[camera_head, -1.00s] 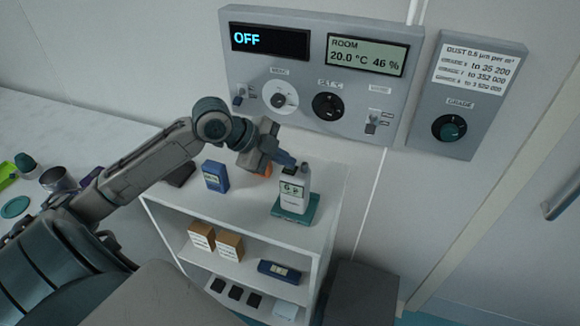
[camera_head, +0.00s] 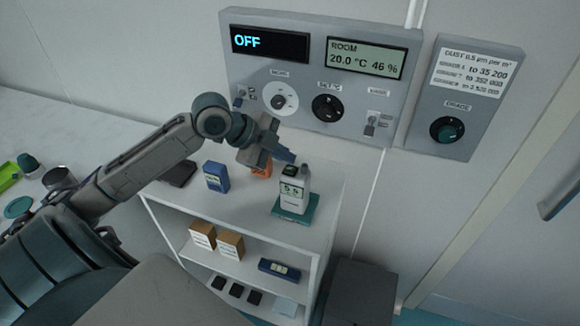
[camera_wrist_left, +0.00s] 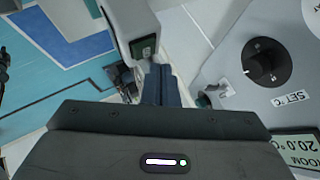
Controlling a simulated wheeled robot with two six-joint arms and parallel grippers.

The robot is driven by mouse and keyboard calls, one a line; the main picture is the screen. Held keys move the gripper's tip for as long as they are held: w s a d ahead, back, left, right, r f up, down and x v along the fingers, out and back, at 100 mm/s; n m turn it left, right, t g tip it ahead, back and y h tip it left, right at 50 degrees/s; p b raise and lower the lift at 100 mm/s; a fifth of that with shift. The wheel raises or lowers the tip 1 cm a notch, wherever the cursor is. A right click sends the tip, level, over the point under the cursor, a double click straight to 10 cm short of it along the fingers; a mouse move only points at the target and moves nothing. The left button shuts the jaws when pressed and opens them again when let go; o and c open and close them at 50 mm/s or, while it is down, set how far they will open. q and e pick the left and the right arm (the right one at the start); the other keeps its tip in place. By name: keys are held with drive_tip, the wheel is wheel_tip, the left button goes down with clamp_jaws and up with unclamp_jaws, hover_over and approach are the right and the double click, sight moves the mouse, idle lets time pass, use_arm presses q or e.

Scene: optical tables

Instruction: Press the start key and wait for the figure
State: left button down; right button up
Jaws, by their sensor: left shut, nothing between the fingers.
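The white counter (camera_head: 293,197) stands upright on a teal base (camera_head: 308,212) at the right end of the shelf top. Its small front display (camera_head: 291,189) shows dark characters too small to read surely. A dark green key (camera_head: 291,170) is on its top; the wrist view shows it as a green square (camera_wrist_left: 145,47) on the white body. My left gripper (camera_head: 287,157) is shut and empty, its fingertips just above and behind the key, seemingly apart from it. In the wrist view the shut fingers (camera_wrist_left: 160,82) point toward the key. My right gripper is not in view.
A wall panel (camera_head: 350,108) with an OFF display, a room display and knobs hangs behind. A grade panel (camera_head: 462,100) is to its right. A blue box (camera_head: 216,177) and an orange item (camera_head: 262,168) share the shelf top (camera_head: 250,205). A dark bin (camera_head: 362,290) stands right of the shelf.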

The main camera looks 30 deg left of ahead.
sight(285, 169)
use_arm(q)
drive_tip(key=shift+r+p, duration=2.2)
drive_tip(key=shift+r, duration=0.35)
drive_tip(key=shift+f, duration=0.1)
